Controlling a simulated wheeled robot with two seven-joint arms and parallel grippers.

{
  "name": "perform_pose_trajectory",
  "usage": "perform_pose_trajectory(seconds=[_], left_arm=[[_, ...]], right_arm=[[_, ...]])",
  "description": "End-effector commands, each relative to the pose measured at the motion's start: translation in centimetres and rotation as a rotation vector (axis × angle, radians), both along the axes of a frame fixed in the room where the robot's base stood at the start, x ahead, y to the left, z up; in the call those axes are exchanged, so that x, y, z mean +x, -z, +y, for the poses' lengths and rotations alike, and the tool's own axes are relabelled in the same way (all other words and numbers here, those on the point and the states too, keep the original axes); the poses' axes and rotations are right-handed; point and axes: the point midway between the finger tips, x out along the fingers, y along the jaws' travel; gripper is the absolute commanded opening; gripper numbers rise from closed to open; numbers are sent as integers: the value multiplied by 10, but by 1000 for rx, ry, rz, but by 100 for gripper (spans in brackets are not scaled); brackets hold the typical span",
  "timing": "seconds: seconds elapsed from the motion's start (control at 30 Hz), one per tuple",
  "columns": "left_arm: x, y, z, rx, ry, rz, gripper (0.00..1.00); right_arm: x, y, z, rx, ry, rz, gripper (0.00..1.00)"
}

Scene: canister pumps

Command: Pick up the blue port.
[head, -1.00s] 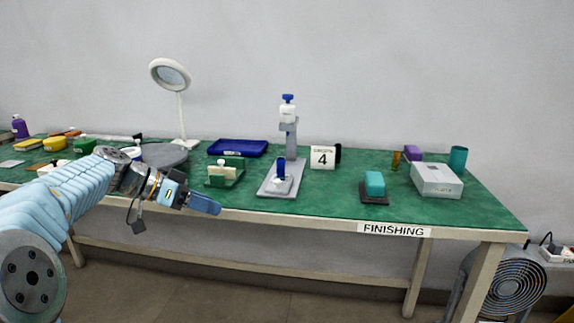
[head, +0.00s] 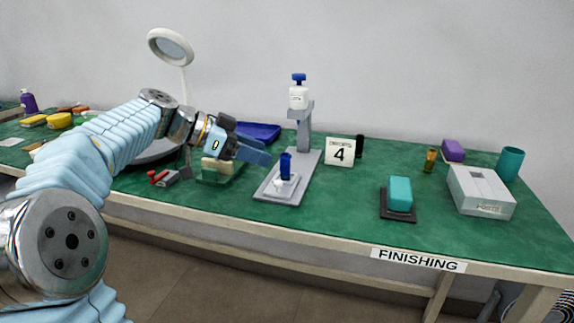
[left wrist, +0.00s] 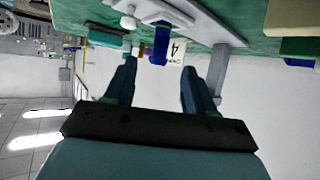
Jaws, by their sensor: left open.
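The blue port (head: 286,164) is a small dark-blue upright cylinder. It stands in a pale block on the grey base of a press-like stand (head: 304,130). My left gripper (head: 262,149) is open and empty, just left of the port and apart from it. In the left wrist view, which looks upside down, the port (left wrist: 161,43) shows beyond the tips of the two spread fingers, roughly between them (left wrist: 158,64). My right gripper is out of view.
A white bottle with a blue top (head: 299,94) sits high on the stand. A green block fixture (head: 222,173) and a red-handled tool (head: 166,178) lie left.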

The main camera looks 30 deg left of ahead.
Motion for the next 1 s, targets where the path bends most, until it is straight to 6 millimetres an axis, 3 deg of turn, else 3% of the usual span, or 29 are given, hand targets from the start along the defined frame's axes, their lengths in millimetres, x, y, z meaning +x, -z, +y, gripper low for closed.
perform_pose_trajectory(seconds=[0.5, 0.8, 0.87, 1.0], left_arm=[[43, 29, -40, -2, 2, 2, 55], [49, 33, -45, -1, 0, 1, 55], [49, 33, -45, -1, 0, 1, 49], [49, 33, -45, -1, 0, 1, 27]], right_arm=[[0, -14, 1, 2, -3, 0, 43], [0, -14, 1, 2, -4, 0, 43], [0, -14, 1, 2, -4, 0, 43], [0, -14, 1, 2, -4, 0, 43]])
